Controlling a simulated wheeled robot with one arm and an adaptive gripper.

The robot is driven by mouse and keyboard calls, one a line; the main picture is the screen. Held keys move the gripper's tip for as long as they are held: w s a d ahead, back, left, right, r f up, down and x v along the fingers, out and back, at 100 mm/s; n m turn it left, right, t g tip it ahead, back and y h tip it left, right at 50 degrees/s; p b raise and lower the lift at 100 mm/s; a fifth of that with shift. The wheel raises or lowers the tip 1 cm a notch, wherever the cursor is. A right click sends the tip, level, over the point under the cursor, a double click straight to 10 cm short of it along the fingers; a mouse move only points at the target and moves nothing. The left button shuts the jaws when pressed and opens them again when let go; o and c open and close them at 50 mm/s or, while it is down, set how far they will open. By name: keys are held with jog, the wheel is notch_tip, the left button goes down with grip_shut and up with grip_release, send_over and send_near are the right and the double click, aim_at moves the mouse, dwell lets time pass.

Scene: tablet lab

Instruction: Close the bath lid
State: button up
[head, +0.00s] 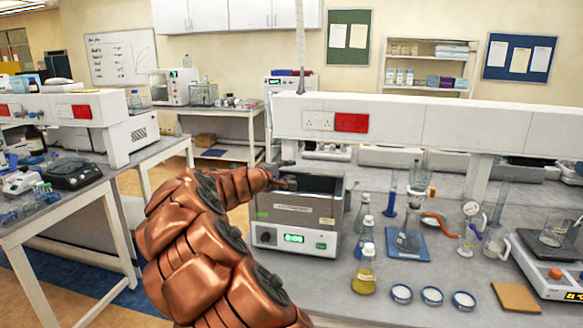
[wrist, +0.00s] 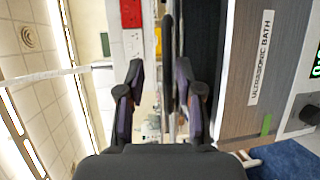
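The ultrasonic bath (head: 297,212) is a grey metal box with a green display, standing on the right-hand bench. Its label reads "ULTRASONIC BATH" in the wrist view (wrist: 262,58), where the bath lies sideways at the right. The top shows a dark recess in the head view. I cannot clearly tell the lid or its angle. My gripper (head: 283,180) is at the bath's upper left corner, partly hidden by my arm. In the wrist view my gripper (wrist: 159,72) has its fingers apart.
Flasks, including one with yellow liquid (head: 364,273), stand close right of the bath. White round dishes (head: 432,296) lie at the front. A white shelf unit (head: 430,124) with a red socket runs behind. An aisle separates the left bench (head: 70,203).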

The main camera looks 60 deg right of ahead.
jog(key=shift+d+f, duration=0.15)
jog(key=shift+d, duration=0.75)
grip_shut()
